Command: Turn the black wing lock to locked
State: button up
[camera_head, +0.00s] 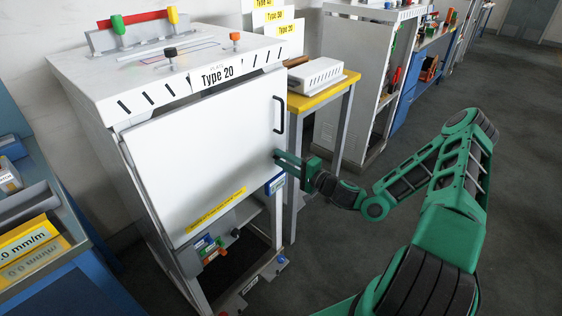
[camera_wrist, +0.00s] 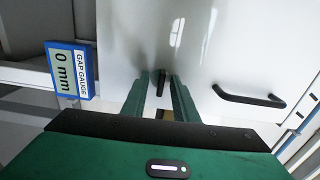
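The black wing lock (camera_wrist: 161,82) sits on the white door panel (camera_wrist: 225,60) in the wrist view. It looks narrow and points up and down in that picture. My gripper (camera_wrist: 160,88) has its two green fingers apart, one on each side of the lock, with a visible gap to each. I cannot tell how deep the fingertips reach. In the head view my gripper (camera_head: 279,156) is at the right edge of the door (camera_head: 200,140), below the handle, and hides most of the lock.
A black door handle (camera_wrist: 248,98) is right of my gripper in the wrist view. A blue gap gauge (camera_wrist: 70,70) reading 0 mm is at the left. A yellow-edged table (camera_head: 325,92) stands right of the cabinet. Open floor lies right.

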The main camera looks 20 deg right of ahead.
jog(key=v, duration=1)
jog(key=shift+s+d, duration=0.2)
jog(key=shift+s, duration=0.15)
jog(key=shift+a, duration=0.1)
jog(key=s+a+f+n+g+y, duration=0.3)
jog(key=s+a+n+g, duration=0.3)
jog(key=a+n+g, duration=0.15)
jog(key=s+d+n+g+h, duration=0.2)
jog(key=s+n+g+h, duration=0.1)
jog(key=s+g, duration=0.4)
jog(key=s+d+r+m+h, duration=0.2)
jog(key=s+d+r+h, duration=0.2)
jog(key=s+r, duration=0.5)
jog(key=s+d+r+m+g+h, duration=0.1)
jog(key=s+d+r+h, duration=0.3)
jog(key=s+d+r, duration=0.4)
notch_tip(320, 180, up, 4)
jog(key=s+m, duration=0.1)
jog(key=s, duration=0.1)
jog(key=shift+s+f, duration=0.2)
jog(key=shift+s, duration=0.05)
jog(key=shift+m+g, duration=0.25)
